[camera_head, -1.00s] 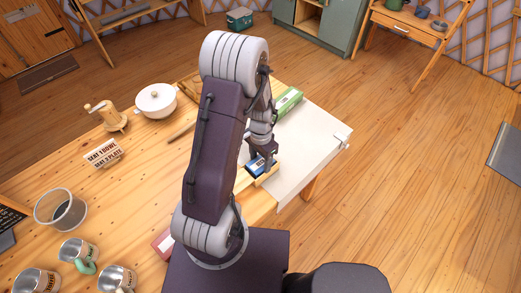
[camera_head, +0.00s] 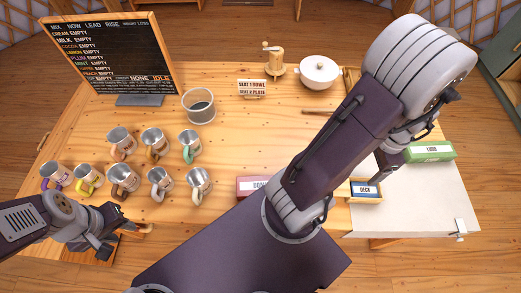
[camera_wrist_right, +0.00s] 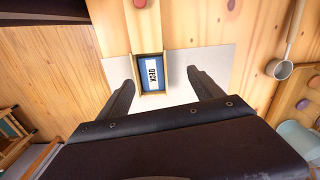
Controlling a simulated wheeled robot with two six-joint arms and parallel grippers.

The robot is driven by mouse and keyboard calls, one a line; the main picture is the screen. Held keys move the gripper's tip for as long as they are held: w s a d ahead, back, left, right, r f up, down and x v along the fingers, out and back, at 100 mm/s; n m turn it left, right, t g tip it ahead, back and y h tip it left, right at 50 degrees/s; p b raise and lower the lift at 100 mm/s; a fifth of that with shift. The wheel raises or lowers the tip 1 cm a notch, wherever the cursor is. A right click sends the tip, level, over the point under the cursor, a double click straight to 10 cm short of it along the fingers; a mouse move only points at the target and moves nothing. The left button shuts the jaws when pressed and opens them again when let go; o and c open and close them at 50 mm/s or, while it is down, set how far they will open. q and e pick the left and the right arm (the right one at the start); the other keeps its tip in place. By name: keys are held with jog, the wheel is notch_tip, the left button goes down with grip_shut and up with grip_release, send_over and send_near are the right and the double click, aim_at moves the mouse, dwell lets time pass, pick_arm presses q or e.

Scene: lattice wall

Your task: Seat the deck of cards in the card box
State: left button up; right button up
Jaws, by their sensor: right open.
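The deck of cards (camera_head: 366,189) is blue with a white DECK label. It lies inside the open wooden card box (camera_head: 364,201), label up, and looks level with the rim; how deep it sits is hard to tell. In the right wrist view the deck (camera_wrist_right: 152,73) shows within the box walls (camera_wrist_right: 153,93). My right gripper (camera_wrist_right: 161,78) is open and empty, its fingers apart on either side of the box and clear of it. In the head view the right gripper (camera_head: 384,168) is just above and right of the box. My left gripper (camera_head: 108,246) is at the lower left, far from the box; its jaws are unclear.
A green LONG box (camera_head: 430,151) is on the white mat (camera_head: 430,205) behind the card box. A red box (camera_head: 250,186) is to the left. Several mugs (camera_head: 123,180), a clear container (camera_head: 199,106), a white pot (camera_head: 319,72) and a menu board (camera_head: 105,55) are on the table.

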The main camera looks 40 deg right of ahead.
jog(key=w+a+n, duration=0.5)
jog(key=w+n, duration=0.1)
jog(key=w, duration=0.5)
jog(key=w+a+n, duration=0.6)
jog(key=w+n, duration=0.1)
jog(key=w, duration=0.4)
jog(key=w+a+n, duration=0.2)
jog(key=a+n, duration=0.3)
jog(key=a, duration=0.4)
jog(key=w+a+r+n+t, duration=0.1)
jog(key=w+a+n, duration=0.1)
jog(key=a+n, duration=0.4)
jog(key=a, duration=0.3)
jog(key=shift+a+r, duration=0.15)
jog(key=shift+r, duration=0.1)
